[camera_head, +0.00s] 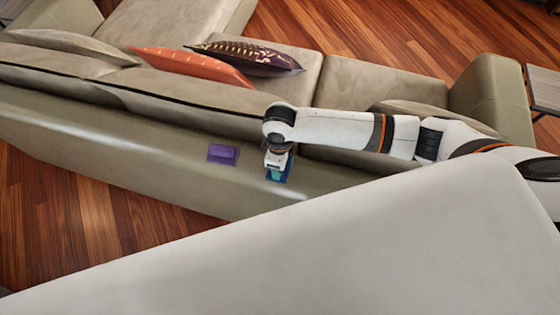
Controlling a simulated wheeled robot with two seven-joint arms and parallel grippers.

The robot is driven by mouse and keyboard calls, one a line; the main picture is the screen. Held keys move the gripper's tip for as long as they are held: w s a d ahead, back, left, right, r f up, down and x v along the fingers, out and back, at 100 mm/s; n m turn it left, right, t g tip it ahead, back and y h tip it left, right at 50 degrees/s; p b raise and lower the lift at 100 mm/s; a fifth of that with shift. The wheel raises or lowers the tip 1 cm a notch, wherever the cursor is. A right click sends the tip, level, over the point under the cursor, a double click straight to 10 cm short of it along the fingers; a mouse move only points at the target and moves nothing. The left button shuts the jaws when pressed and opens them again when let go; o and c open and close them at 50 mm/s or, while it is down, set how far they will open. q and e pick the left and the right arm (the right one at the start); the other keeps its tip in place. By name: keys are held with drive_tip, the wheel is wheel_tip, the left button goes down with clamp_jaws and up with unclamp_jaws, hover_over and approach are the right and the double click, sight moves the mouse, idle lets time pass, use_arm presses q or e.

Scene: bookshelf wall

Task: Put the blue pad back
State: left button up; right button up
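A blue and teal thing (277,174), likely the blue pad, shows at the end of my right gripper (277,166), over the back of the beige sofa. The gripper points down at it and covers part of it. The fingers are too small to tell whether they are closed on it or whether it rests on the sofa back. A purple block-like object (223,153) lies on the sofa back to the left, apart from the gripper. My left gripper is not in view.
The beige sofa (150,170) runs across the view. An orange cushion (188,65) and a dark patterned cushion (248,58) lie on it. A large pale surface (330,255) fills the foreground. A small side table (543,88) stands at the right. Wooden floor (410,35) shows behind.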

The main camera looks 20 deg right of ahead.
drive_tip(key=shift+f, duration=0.95)
drive_tip(key=o, duration=0.9)
wheel_tip(320, 180, up, 12)
drive_tip(key=shift+b, duration=0.5)
drive_tip(key=shift+a, duration=0.1)
